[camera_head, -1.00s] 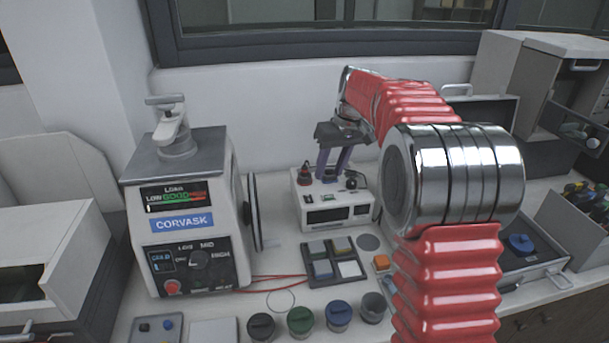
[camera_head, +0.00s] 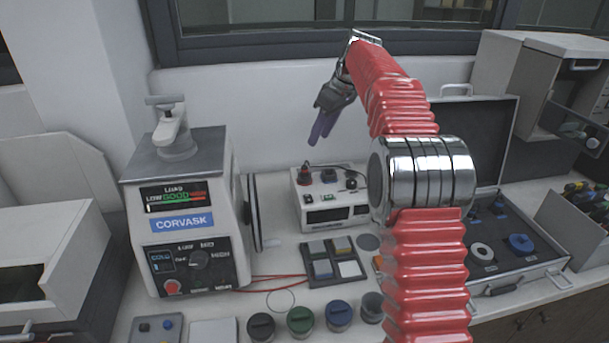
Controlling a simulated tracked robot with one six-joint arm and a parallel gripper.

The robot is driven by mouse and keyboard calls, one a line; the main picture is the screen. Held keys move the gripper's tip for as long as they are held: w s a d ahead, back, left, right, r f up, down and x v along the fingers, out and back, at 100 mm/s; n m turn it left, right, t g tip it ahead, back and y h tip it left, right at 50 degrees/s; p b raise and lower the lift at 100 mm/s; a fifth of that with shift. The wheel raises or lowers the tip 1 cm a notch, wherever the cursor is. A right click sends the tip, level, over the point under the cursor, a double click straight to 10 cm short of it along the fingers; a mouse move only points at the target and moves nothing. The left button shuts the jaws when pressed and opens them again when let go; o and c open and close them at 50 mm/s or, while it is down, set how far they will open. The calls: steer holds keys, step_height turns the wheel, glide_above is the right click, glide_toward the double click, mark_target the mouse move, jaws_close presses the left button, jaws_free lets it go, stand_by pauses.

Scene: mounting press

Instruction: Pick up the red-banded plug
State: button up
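The red-banded plug (camera_head: 304,174), a small dark knob-like piece with red on it, stands upright at the back left of the white box's top. The white box (camera_head: 336,214) sits on the counter near the middle. My gripper (camera_head: 319,138) hangs above and slightly right of the plug in the picture, apart from it. Its purple fingers point down and to the left, seen nearly edge-on; they look slightly parted, with nothing visible between them.
A CORVASK press (camera_head: 180,224) stands left of the white box. A sample tray (camera_head: 318,249) and several lidded pots (camera_head: 300,320) sit in front. An open case (camera_head: 530,279) lies at the right, partly behind my red arm. The wall and window are behind.

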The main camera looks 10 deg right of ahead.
steer(key=shift+f, duration=0.1)
glide_above(306, 167)
steer(key=s+d, duration=0.1)
step_height(306, 167, down, 8)
steer(key=shift+s+d, duration=0.15)
stand_by(0.4)
steer(key=shift+x, duration=2.5)
steer(key=shift+c, duration=0.3)
jaws_close()
